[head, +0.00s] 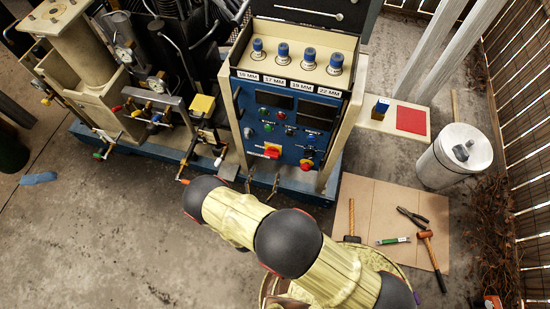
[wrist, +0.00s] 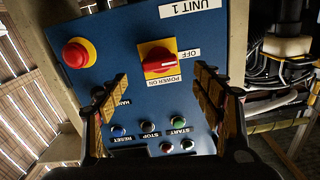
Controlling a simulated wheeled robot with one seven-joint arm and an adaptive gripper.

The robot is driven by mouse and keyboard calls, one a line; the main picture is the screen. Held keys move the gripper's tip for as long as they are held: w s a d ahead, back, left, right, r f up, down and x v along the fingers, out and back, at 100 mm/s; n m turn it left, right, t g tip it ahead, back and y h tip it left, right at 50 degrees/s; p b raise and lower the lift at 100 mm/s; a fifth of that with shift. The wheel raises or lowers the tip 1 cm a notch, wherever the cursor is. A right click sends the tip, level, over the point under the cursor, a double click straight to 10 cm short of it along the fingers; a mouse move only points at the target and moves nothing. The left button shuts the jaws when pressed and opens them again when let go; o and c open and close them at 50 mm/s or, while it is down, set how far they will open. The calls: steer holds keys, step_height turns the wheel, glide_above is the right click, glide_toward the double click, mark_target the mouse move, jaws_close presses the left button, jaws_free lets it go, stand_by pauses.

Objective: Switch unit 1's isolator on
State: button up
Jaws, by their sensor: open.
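Unit 1's isolator (wrist: 160,62) is a red rotary handle on a yellow plate on the blue panel. Its handle lies roughly crosswise in the wrist view, with an OFF label (wrist: 188,54) to its right and a POWER ON label (wrist: 166,80) below. The isolator also shows in the head view (head: 272,151), low on the panel. My gripper (wrist: 161,76) is open and empty, its two fingers spread to either side below the isolator in the wrist view. It appears apart from the handle. In the head view my gripper (head: 262,184) shows small in front of the panel.
A red emergency-stop button (wrist: 78,53) sits left of the isolator in the wrist view. Push buttons labelled RESET, STOP and START (wrist: 180,123) lie between and beyond the fingers. Valves and pipes (head: 155,115) stand left of the panel. A tool mat (head: 375,205) lies on the floor.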

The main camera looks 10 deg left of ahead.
mark_target(271, 157)
steer(key=shift+n, duration=0.9)
steer(key=w, duration=0.2)
steer(key=w+b, duration=0.1)
steer(key=w, duration=0.2)
steer(key=w+b, duration=0.1)
steer(key=w, duration=0.1)
steer(key=shift+w+d+r, duration=0.15)
steer(key=shift+w+d, duration=0.15)
steer(key=shift+w, duration=0.1)
steer(key=c, duration=1.1)
steer(key=shift+c, duration=0.3)
